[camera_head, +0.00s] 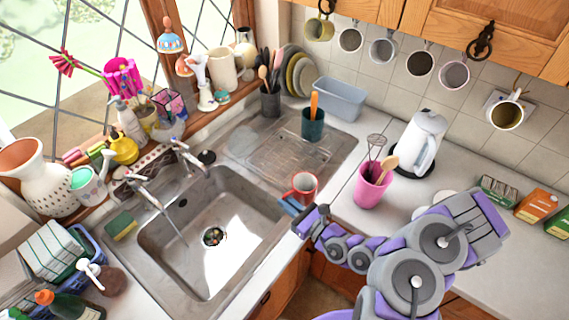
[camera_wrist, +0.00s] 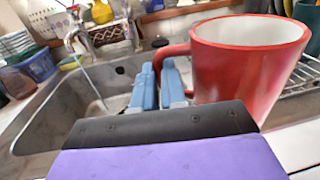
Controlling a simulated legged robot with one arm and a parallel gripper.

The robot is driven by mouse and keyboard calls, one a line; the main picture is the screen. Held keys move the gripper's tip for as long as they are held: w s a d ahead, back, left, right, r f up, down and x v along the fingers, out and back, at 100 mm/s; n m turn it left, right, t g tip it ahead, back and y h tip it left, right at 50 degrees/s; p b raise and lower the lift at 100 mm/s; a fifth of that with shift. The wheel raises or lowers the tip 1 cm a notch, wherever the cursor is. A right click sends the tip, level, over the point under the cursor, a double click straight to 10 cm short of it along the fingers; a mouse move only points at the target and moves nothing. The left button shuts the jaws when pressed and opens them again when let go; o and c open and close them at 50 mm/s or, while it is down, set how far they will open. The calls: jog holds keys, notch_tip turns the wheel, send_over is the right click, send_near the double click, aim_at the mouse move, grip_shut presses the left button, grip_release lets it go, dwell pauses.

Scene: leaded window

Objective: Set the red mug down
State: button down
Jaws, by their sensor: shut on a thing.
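The red mug (camera_head: 303,188) has a pale inside and is upright at the right edge of the sink in the head view. In the wrist view the red mug (camera_wrist: 250,68) fills the right side, with its handle pointing left. My gripper (camera_head: 289,206) is at the mug's lower left in the head view. Its blue fingers (camera_wrist: 162,84) are shut on the mug's handle in the wrist view. The underside of the mug is hidden, so I cannot tell whether it touches the counter.
The metal sink (camera_head: 150,240) with running water lies left of the mug. A ribbed drainboard (camera_head: 285,150) is behind it, with a dark green cup (camera_head: 312,125). A pink utensil cup (camera_head: 371,186) stands to the right. A white kettle (camera_head: 420,140) is farther back.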

jog(key=w+a+b, duration=0.2)
jog(key=w, duration=0.2)
jog(key=w+a+f+b, duration=0.1)
jog(key=w+a+b, duration=0.1)
jog(key=w, duration=0.3)
jog(key=w+a+b, duration=0.1)
jog(key=w+b, duration=0.3)
jog(key=w, duration=0.1)
jog(key=shift+a+f, duration=0.35)
jog(key=shift+a, duration=0.05)
jog(key=f+b, duration=0.1)
jog(key=w+f, duration=0.1)
jog(key=f, duration=0.1)
jog(key=shift+d+f+b, duration=0.2)
jog(key=shift+f+b, duration=0.05)
jog(key=shift+b, duration=0.15)
jog(key=shift+s+r, duration=0.1)
jog(key=c, duration=1.2)
grip_release()
jog(key=shift+a, duration=0.2)
jog(key=shift+d, duration=0.1)
